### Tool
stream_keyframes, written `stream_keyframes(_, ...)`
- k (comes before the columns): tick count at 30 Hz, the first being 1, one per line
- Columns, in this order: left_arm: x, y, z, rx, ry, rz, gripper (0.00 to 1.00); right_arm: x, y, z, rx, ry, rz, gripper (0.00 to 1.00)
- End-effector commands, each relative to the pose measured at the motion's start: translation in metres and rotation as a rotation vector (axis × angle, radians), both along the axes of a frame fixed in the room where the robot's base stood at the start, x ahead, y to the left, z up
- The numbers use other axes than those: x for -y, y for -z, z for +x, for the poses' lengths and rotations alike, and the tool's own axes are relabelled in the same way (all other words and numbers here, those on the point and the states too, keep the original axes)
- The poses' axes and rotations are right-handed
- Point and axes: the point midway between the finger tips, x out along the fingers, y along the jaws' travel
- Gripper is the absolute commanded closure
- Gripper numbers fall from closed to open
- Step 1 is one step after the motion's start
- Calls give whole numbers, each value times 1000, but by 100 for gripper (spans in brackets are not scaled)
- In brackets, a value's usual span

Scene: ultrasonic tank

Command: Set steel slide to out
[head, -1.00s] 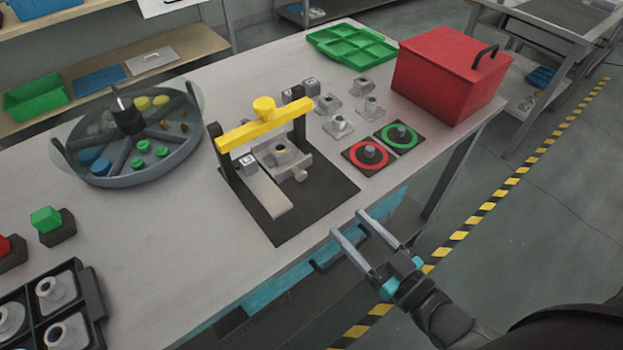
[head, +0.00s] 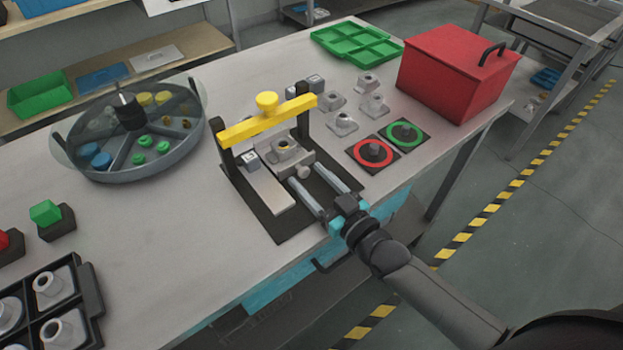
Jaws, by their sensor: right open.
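The steel slide (head: 283,152) is a grey block with a round socket on top. It sits on the dark base plate (head: 269,226) of the fixture, partly under and beside the yellow bar (head: 262,120). A small round knob (head: 303,172) sticks out from its near right side. My right gripper (head: 306,175) is open over the base plate. Its two fingertips are at either side of the knob, and contact cannot be told. A pale flat strip (head: 268,188) lies left of the slide. My left gripper is not in view.
A red ring pad (head: 373,153) and a green ring pad (head: 404,133) lie right of the fixture, with several grey parts behind. A red box (head: 455,75) stands at the right edge. A round divided tray (head: 140,145) stands left.

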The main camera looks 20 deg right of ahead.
Motion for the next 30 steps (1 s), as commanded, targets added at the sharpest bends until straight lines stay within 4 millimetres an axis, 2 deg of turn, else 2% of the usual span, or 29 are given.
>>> stream_keyframes(8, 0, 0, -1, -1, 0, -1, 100, -1, 0, 1, 0, 0, 0, 36)
stream_keyframes(25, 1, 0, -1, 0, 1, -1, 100, 0, 0, 1, 0, 0, 0, 98)
stream_keyframes(30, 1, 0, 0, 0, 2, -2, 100, 0, 0, 1, 0, 0, 0, 100)
